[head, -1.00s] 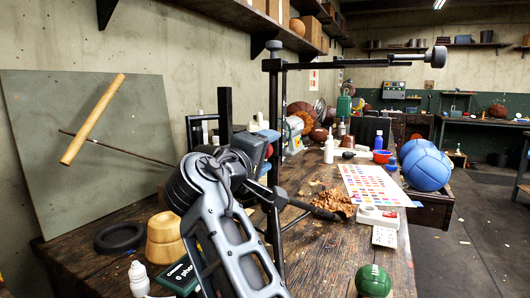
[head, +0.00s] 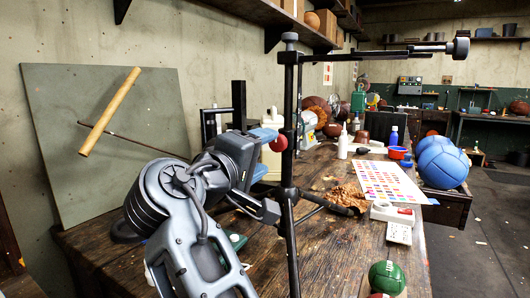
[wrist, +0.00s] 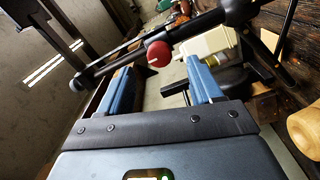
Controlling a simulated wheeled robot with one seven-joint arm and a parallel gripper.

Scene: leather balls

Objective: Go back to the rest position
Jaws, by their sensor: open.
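My gripper (wrist: 160,88) shows in the wrist view with its two blue fingers spread apart and nothing between them. In the head view my gripper (head: 272,150) is above the wooden workbench (head: 275,262), beside a black upright stand (head: 290,110). A red knob (head: 278,143) sits at the stand, close to the fingertips. It also shows in the wrist view, as a red knob (wrist: 159,54) on a dark bar just beyond the fingers. I cannot tell whether the fingers touch it.
A green ball (head: 387,278) lies at the bench's front right, and a blue ball (head: 443,165) at its right edge. A colour chart (head: 385,182), leather scraps (head: 347,195) and a white power strip (head: 397,221) lie between. A grey board (head: 110,140) leans on the wall.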

